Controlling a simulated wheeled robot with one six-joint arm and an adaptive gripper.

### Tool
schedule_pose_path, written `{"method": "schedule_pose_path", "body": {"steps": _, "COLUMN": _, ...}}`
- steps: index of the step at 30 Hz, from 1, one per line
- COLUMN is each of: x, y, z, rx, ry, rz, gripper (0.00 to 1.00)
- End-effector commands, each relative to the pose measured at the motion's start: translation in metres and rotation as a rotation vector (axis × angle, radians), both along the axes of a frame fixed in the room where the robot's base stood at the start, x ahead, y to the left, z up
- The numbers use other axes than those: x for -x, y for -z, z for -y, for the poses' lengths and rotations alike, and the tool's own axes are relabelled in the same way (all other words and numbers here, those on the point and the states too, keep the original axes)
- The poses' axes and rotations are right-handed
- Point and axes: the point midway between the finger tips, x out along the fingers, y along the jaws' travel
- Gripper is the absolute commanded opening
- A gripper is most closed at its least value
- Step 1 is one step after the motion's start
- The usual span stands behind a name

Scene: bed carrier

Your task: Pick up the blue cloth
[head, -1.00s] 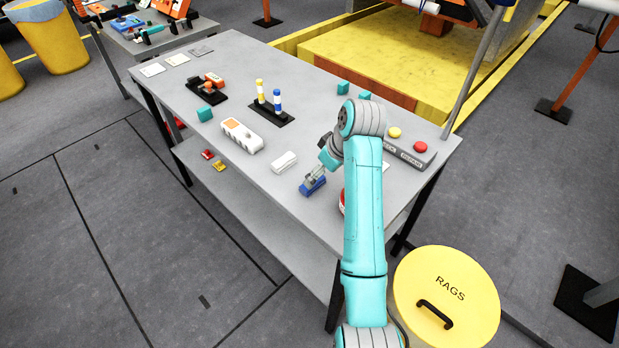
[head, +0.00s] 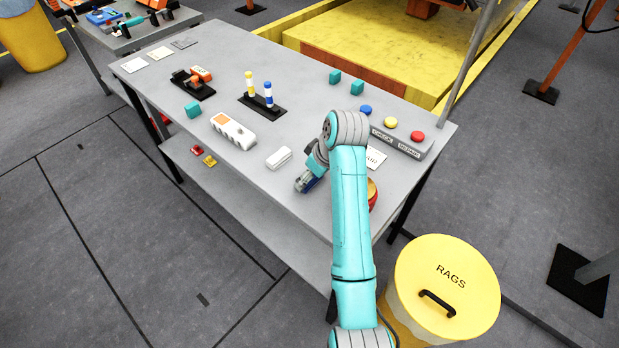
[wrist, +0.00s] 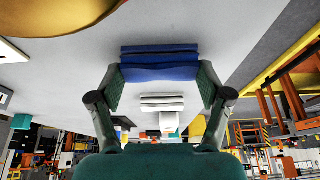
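The folded blue cloth (wrist: 160,62) lies between the two fingers of my gripper (wrist: 161,78) in the wrist view. The fingers stand wide apart, one close at each side of the cloth. I see no clear gap at its edges, and whether the pads press on it is hard to tell. In the head view my gripper (head: 307,182) is low over the near edge of the grey workbench (head: 230,72) and covers most of the cloth. The cloth appears to be still on the bench top.
A button box (head: 402,140) stands to the right. A yellow bin marked RAGS (head: 449,285) stands on the floor beside the bench.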

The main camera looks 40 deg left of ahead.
Motion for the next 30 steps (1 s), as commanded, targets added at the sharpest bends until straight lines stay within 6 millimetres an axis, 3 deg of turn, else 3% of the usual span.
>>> {"method": "schedule_pose_path", "body": {"steps": 11, "x": 0.000, "y": -0.005, "z": 0.000, "rx": 0.000, "ry": 0.000, "rz": 0.000, "gripper": 0.54}}
{"method": "schedule_pose_path", "body": {"steps": 24, "x": 0.000, "y": -0.079, "z": -0.001, "rx": -0.002, "ry": 0.000, "rz": 0.001, "gripper": 0.54}}
{"method": "schedule_pose_path", "body": {"steps": 30, "x": 0.000, "y": -0.097, "z": 0.000, "rx": 0.000, "ry": 0.001, "rz": 0.000, "gripper": 0.54}}
